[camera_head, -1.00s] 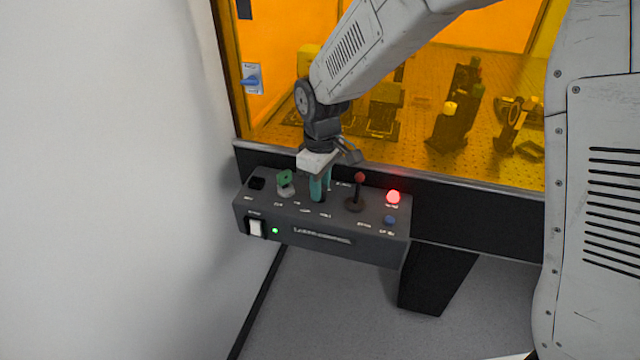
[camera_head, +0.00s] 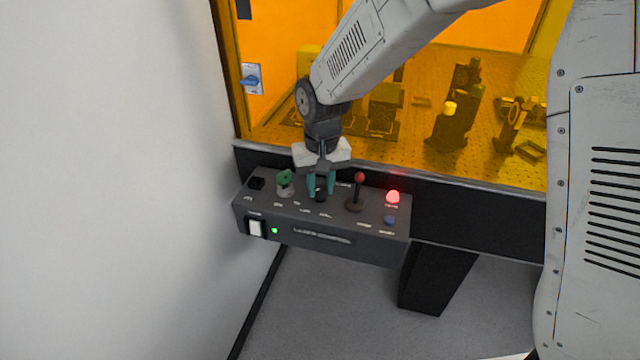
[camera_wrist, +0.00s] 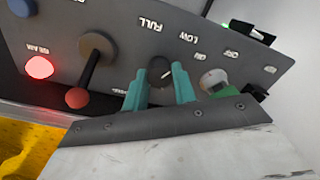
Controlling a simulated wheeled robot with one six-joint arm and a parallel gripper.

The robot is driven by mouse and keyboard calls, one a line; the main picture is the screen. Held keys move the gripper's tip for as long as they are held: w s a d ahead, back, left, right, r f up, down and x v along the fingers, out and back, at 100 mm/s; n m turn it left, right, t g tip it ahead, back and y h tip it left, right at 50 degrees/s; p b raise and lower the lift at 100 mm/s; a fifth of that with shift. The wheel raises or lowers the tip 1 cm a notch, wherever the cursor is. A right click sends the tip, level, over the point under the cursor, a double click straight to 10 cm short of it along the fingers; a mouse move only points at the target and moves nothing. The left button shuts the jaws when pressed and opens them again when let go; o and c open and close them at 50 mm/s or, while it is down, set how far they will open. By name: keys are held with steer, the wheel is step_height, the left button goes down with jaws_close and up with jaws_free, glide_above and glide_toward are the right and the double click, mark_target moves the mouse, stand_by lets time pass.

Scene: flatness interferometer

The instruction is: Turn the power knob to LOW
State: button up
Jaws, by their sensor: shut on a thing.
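The power knob (camera_head: 320,195) is a small dark round knob on the top of the grey control box (camera_head: 318,238). It also shows in the wrist view (camera_wrist: 160,70), with the FULL and LOW labels printed near it. My gripper (camera_head: 321,190) points down over the box, with its teal fingers on either side of the knob. In the wrist view my gripper (camera_wrist: 160,88) is shut on the knob. A pale line shows on the knob, slanting toward the LOW side; its exact setting I cannot tell. The fingers hide part of the knob's sides.
A green key switch (camera_head: 285,180) stands left of the knob. A red-tipped lever (camera_head: 358,190), a lit red lamp (camera_head: 393,197) and a blue button (camera_head: 390,220) are to the right. An orange window (camera_head: 420,120) rises behind; a white wall (camera_head: 110,180) is at left.

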mark_target(321, 188)
steer(key=shift+m, duration=0.4)
steer(key=o, duration=1)
steer(key=shift+r, duration=0.15)
step_height(321, 188, up, 8)
steer(key=shift+d+f, duration=0.1)
steer(key=shift+f, duration=0.1)
